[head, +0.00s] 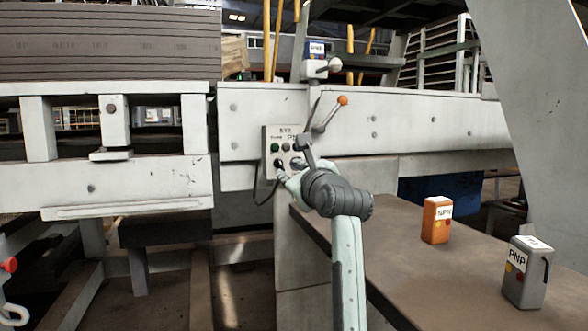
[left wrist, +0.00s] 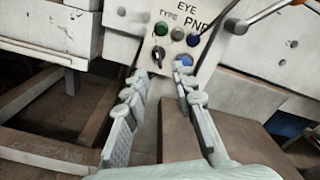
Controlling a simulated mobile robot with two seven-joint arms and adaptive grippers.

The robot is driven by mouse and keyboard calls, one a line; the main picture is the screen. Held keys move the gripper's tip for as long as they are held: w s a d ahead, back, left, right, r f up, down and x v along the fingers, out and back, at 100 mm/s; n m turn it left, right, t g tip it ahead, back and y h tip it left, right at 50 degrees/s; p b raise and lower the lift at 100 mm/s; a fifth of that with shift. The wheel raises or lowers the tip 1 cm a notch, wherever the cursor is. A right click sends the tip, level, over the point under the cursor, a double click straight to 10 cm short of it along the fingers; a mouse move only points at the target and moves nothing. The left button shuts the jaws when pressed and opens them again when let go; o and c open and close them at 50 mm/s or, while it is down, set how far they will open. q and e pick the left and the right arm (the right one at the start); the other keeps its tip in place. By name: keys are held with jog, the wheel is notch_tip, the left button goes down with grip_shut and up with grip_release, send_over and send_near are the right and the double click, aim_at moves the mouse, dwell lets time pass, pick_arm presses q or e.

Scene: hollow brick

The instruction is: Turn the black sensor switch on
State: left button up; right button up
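The sensor panel, labelled "EYE TYPE PNP", shows in the head view (head: 270,140) and the left wrist view (left wrist: 205,62). Its black switch (left wrist: 158,53) is a round knob at the lower left, below a green button (left wrist: 161,29). The switch also shows in the head view (head: 279,163), just above my left gripper (head: 284,176). In the left wrist view my left gripper (left wrist: 161,80) is open and empty, its two fingers apart just below the switch. I see no clear contact with it. My right gripper is out of view.
A blue button (left wrist: 183,60) sits right of the switch. An orange-tipped lever (head: 342,100) sticks out above the panel. An orange NPN box (head: 436,225) and a grey PNP box (head: 522,285) stand on the brown table (head: 400,245) at right.

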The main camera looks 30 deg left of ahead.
aim_at(282, 166)
pick_arm(q)
jog(key=x, duration=0.7)
jog(key=shift+s+a+b, duration=0.1)
jog(key=shift+a+b, duration=0.05)
jog(key=shift+b, duration=0.2)
grip_shut()
